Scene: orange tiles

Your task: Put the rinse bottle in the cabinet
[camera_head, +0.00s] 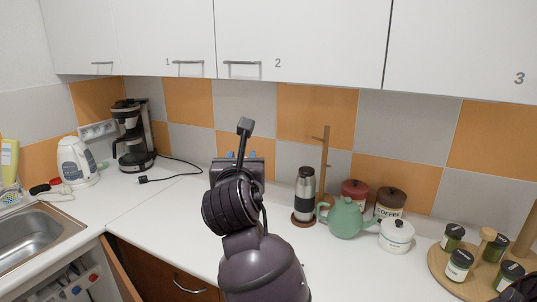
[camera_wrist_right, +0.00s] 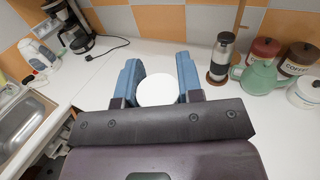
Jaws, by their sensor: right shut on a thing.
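My right gripper (camera_wrist_right: 155,68) has its blue fingers on either side of a white round thing (camera_wrist_right: 157,90), which I take to be the rinse bottle seen end-on. In the head view the right gripper (camera_head: 237,157) is above the counter near the tiled wall, and my arm hides what it holds. The wall cabinet (camera_head: 300,35) runs along the top of the head view. Its white doors, marked 1, 2 and 3, are shut, with bar handles showing on some. My left gripper is not in view.
Right of my arm stand a steel flask (camera_head: 305,187), a green teapot (camera_head: 346,218), canisters and a round wooden board (camera_head: 440,270) with jars. A coffee maker (camera_head: 132,135), kettle (camera_head: 76,160) and sink (camera_head: 35,240) are at left. Counter between coffee maker and arm is mostly clear, except a black cable.

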